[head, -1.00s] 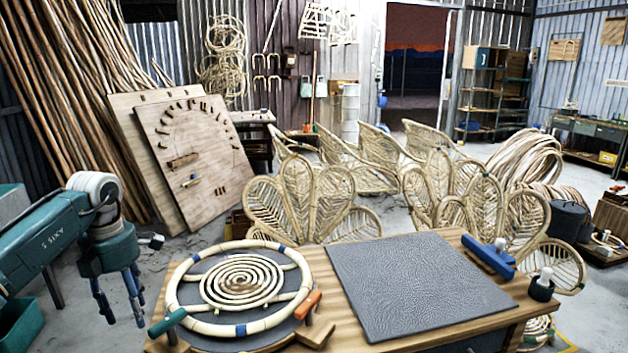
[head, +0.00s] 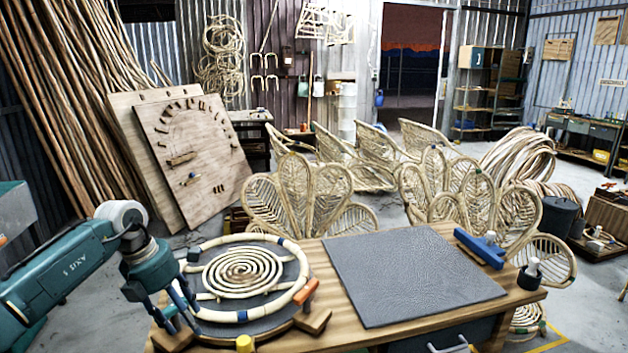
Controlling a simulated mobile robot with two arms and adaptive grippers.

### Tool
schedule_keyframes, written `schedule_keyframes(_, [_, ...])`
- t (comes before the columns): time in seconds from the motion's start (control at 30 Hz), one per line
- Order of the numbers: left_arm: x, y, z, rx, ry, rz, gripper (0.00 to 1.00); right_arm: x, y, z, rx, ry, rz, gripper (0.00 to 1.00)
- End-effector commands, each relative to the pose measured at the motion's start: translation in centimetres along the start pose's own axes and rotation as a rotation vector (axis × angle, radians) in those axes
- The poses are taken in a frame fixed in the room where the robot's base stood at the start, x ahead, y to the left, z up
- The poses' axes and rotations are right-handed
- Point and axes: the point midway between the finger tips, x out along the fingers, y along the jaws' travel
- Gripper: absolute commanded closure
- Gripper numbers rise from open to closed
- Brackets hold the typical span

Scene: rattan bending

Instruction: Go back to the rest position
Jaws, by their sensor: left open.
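My left gripper (head: 179,320) is open, its fingers pointing down at the left edge of the wooden table. In the head view it overlaps the left side of the round rattan frame (head: 304,255), and I see nothing between its fingers. Whether the fingers touch the table or the frame, I cannot tell. The frame is a pale ring with blue bands around a rattan spiral (head: 243,272), lying on a dark round board. An orange-handled clamp (head: 305,291) sits at the ring's right side. My right gripper is out of view.
A dark textured mat (head: 410,275) covers the table's middle. A yellow knob (head: 244,344) shows at the front. Woven rattan chairs (head: 300,200) stand close behind the table.

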Motion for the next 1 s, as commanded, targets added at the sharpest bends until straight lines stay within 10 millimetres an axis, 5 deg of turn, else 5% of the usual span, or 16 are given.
schedule_keyframes(0.17, [3.6,-5.7,4.7,0.038,-0.162,-0.121,0.50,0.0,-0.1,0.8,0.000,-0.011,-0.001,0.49])
schedule_keyframes(0.33, [6.0,-15.3,11.1,0.017,-0.431,-0.344,0.50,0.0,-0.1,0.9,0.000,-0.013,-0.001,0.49])
schedule_keyframes(0.5, [2.9,-26.1,17.6,-0.200,-0.808,-0.700,0.50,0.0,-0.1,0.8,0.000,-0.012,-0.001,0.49])
schedule_keyframes(0.57, [0.1,-28.0,19.1,-0.357,-0.951,-0.838,0.50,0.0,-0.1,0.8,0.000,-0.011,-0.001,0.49])
schedule_keyframes(0.67, [-3.8,-27.2,19.9,-0.693,-1.145,-1.035,0.50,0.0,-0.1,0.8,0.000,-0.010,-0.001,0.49])
schedule_keyframes(0.77, [-5.3,-23.1,18.1,-1.107,-1.280,-1.172,0.50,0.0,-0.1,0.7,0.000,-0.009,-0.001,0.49])
schedule_keyframes(0.9, [-2.0,-16.1,11.5,-1.753,-1.348,-1.228,0.50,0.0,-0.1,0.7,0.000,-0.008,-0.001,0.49])
schedule_keyframes(1.0, [2.1,-13.5,5.6,-2.146,-1.317,-1.177,0.50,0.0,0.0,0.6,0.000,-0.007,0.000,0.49])
